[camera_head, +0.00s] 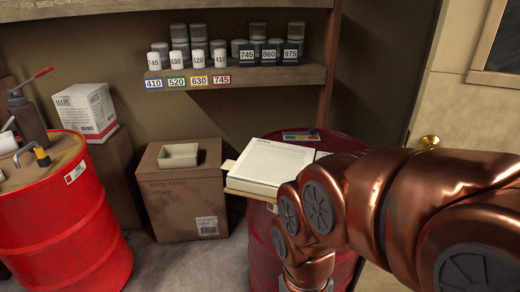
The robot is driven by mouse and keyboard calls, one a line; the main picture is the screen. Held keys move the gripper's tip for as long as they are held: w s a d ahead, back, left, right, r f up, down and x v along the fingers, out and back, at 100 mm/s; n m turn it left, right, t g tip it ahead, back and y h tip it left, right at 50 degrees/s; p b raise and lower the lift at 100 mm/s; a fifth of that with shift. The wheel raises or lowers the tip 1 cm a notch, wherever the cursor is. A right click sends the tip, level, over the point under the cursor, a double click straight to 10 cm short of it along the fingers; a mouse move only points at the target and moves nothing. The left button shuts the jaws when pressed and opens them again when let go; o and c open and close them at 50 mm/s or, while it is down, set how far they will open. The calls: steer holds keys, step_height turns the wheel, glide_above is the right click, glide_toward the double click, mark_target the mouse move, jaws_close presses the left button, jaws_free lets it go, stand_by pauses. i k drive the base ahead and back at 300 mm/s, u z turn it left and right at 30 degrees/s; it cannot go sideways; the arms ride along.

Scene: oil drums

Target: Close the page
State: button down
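A thick white book or block of pages (272,162) lies on a red drum (262,237) at centre right. Its top page faces up, with a dark heading and faint lines of print. A tan board or cover edge (247,188) shows under its front, and a small pale flap sticks out at its left. My copper arm crosses in front of the drum and hides the book's right part, so I cannot tell how the pages lie there. The arm bends down at the bottom edge. My gripper's fingers are outside the picture.
A small colour-marked item (300,136) lies behind the book. A cardboard box (185,190) with a small tray (179,155) stands left of the drum. Another red drum (65,225) with tools is far left. A shelf (240,75) holds numbered cans.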

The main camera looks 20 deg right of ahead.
mark_target(265, 161)
steer(key=u, duration=1.35)
steer(key=k, duration=0.35)
steer(key=u, duration=0.45)
